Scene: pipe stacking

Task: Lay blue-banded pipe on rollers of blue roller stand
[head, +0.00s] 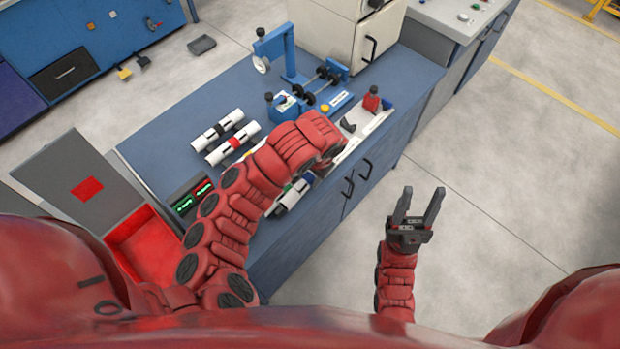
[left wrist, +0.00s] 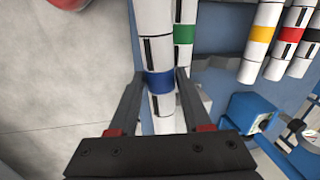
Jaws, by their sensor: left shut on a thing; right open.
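The blue-banded pipe, white with a blue ring (left wrist: 159,84), lies between the two fingers of my left gripper (left wrist: 160,76) in the left wrist view. The fingers are shut on it at the band. In the head view my left arm hides the gripper and most of that pipe. I cannot tell whether the pipe is clear of its support. The blue roller stand (head: 311,97) with dark rollers stands on the bench, beyond my left wrist. My right gripper (head: 418,204) is open and empty, off the bench's right side.
A green-banded pipe (left wrist: 183,34) lies close beside the held one. Black-banded (head: 217,130) and red-banded (head: 234,143) pipes lie on the bench's left. A small red-topped fixture (head: 372,101) stands right of the rollers. A red bin (head: 143,245) stands at the near left.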

